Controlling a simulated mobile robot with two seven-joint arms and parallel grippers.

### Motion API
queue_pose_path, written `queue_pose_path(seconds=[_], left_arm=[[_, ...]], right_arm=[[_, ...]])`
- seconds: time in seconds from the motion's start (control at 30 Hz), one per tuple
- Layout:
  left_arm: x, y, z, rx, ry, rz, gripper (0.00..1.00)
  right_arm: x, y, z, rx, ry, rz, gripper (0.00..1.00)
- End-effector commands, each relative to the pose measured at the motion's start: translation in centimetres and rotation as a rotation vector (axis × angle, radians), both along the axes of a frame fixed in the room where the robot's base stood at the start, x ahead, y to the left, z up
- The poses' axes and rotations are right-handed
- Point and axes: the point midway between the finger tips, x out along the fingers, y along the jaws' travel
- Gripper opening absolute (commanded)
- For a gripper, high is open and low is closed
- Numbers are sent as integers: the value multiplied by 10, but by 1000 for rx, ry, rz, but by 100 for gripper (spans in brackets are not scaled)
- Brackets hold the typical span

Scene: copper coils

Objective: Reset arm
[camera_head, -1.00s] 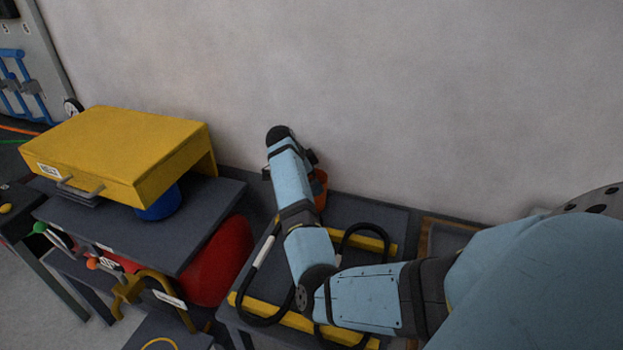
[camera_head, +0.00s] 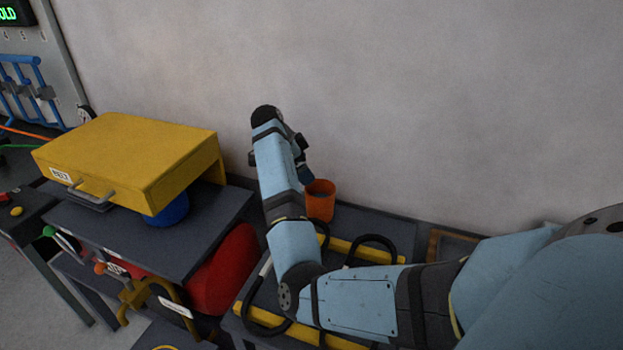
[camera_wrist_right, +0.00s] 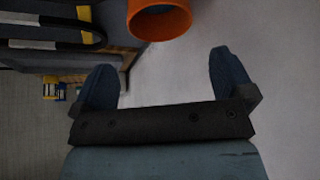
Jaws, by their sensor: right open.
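My right arm (camera_head: 290,200) reaches in from the right in the head view and extends over the table toward the wall. My right gripper (camera_wrist_right: 165,75) is open and empty in the right wrist view, its two blue fingers wide apart. In the head view the gripper is mostly hidden behind the wrist, with a dark finger (camera_head: 305,173) showing beside the orange cup. The orange cup (camera_head: 320,202) stands on the table just right of the wrist. It also shows in the right wrist view (camera_wrist_right: 160,22), beyond the fingertips. My left gripper is not in view.
A yellow drawer box (camera_head: 130,155) stands left, above a blue round object (camera_head: 168,210) and a red cylinder (camera_head: 222,272). The grey wall (camera_head: 400,100) is close behind.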

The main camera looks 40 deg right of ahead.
Motion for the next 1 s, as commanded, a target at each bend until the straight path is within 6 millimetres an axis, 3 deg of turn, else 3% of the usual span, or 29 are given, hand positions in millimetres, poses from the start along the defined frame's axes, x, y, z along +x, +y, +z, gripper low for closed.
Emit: queue_pose_path(seconds=[0.2,0.8,0.87,1.0], left_arm=[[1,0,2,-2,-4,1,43],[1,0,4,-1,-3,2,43],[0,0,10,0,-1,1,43],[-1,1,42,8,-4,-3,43]], right_arm=[[4,8,16,0,0,0,100],[5,8,19,0,0,0,100],[5,8,27,0,0,0,100],[5,8,64,0,0,-1,100]])
